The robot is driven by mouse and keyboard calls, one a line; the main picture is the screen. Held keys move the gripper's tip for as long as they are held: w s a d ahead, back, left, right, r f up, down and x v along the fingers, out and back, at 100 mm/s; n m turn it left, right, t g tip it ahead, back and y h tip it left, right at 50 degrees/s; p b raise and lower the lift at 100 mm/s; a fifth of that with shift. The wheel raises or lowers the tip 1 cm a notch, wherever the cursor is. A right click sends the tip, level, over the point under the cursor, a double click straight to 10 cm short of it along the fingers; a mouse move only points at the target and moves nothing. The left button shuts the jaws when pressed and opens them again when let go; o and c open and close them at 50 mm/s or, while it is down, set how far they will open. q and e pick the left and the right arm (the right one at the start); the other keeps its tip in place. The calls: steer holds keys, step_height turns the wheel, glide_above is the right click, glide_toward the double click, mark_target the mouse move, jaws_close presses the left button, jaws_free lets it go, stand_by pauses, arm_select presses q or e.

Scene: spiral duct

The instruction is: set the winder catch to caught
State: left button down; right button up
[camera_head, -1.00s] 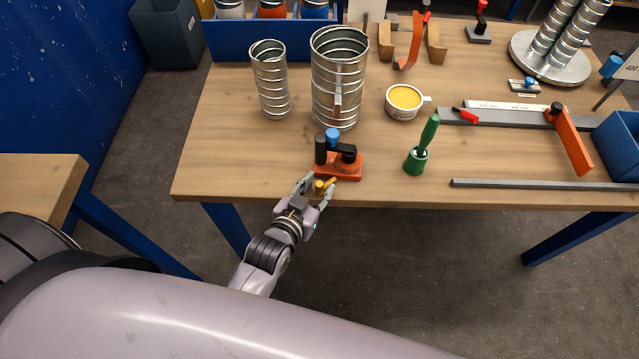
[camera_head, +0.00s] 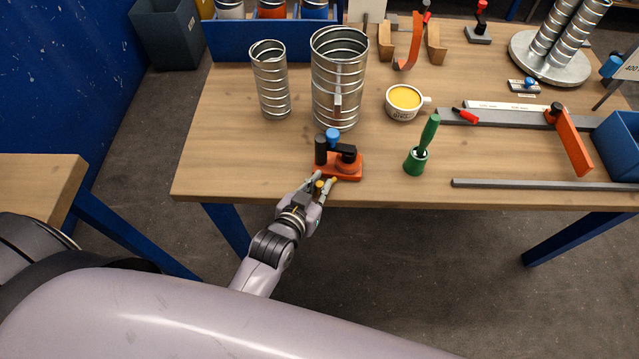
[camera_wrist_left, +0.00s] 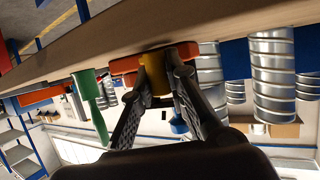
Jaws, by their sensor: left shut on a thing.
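The winder (camera_head: 341,168) is a small orange-based device near the table's front edge. It carries a black upright post, a blue knob (camera_head: 332,135) and a black arm. A small yellow catch knob (camera_head: 319,184) sits at its front. My left gripper (camera_head: 325,181) is at the front of the winder, with its fingers around the yellow knob. In the left wrist view the yellow knob (camera_wrist_left: 156,72) sits between the two dark fingers (camera_wrist_left: 158,80), with the orange base (camera_wrist_left: 125,66) behind it. The catch's exact setting cannot be told. My right gripper is not in view.
Behind the winder stand a wide metal duct (camera_head: 338,85) and a narrower one (camera_head: 270,80). A green-handled brush (camera_head: 419,155) stands to the right, near a cup of yellow stuff (camera_head: 404,100). A grey bar (camera_head: 540,184) lies along the front right edge.

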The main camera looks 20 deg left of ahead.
arm_select(q)
steer(key=shift+w+a+r+m+h+p, duration=0.15)
steer(key=shift+r+m+h+p, duration=0.1)
steer(key=shift+m+h+p, duration=0.45)
steer(key=shift+w+a+f+m+h+p, duration=0.2)
steer(key=shift+m+h+p, duration=0.1)
steer(key=shift+h+p, duration=0.25)
steer(key=c, duration=1.6)
jaws_free()
steer(key=shift+s+g, duration=0.1)
steer(key=shift+g, duration=0.2)
steer(key=shift+o, duration=0.2)
steer(key=v, duration=1.2)
